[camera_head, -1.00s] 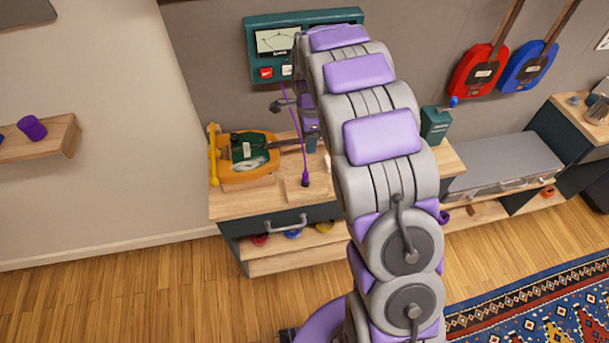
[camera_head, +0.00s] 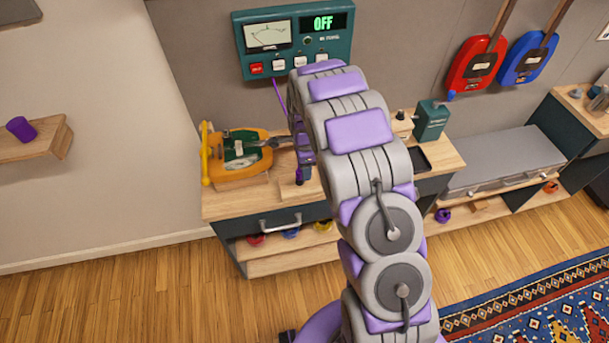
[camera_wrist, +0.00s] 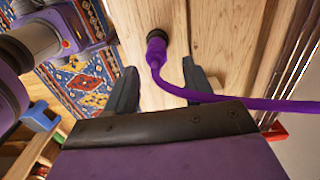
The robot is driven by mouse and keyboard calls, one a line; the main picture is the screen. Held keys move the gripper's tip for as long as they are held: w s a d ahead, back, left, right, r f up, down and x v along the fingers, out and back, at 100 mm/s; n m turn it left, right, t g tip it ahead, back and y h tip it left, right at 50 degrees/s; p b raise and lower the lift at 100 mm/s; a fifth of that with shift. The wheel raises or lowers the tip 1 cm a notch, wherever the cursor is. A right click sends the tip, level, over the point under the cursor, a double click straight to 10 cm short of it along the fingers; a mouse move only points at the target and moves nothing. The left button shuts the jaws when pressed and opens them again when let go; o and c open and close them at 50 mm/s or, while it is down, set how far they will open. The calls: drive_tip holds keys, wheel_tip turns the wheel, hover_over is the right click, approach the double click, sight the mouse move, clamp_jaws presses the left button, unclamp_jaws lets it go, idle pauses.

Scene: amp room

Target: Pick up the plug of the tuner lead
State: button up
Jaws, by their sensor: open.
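The purple plug (camera_wrist: 155,50) of the tuner lead shows in the wrist view, its dark end at a pale wooden surface. Its purple lead (camera_wrist: 240,103) bends between my fingertips and runs off to the right. My gripper (camera_wrist: 162,84) is open, one dark finger on each side of the lead, with the plug just beyond the fingertips and not gripped. In the head view the plug (camera_head: 299,177) is small on the bench top, and my arm hides most of the gripper. The green tuner box (camera_head: 295,43) on the wall has a dial and a display reading OFF.
A green box (camera_head: 431,120) stands on the bench to the right. Red and blue guitars (camera_head: 528,58) hang on the wall. A patterned rug (camera_head: 545,305) lies front right.

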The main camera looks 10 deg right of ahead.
sight(299, 175)
drive_tip(key=shift+a+f, duration=1)
drive_tip(key=shift+a, duration=0.65)
drive_tip(key=d, duration=0.2)
drive_tip(key=shift+d, duration=0.4)
drive_tip(key=c, duration=0.5)
drive_tip(key=shift+c, duration=1.1)
drive_tip(key=shift+a, duration=0.15)
drive_tip(key=shift+c, duration=0.7)
drive_tip(key=shift+a, duration=0.75)
clamp_jaws()
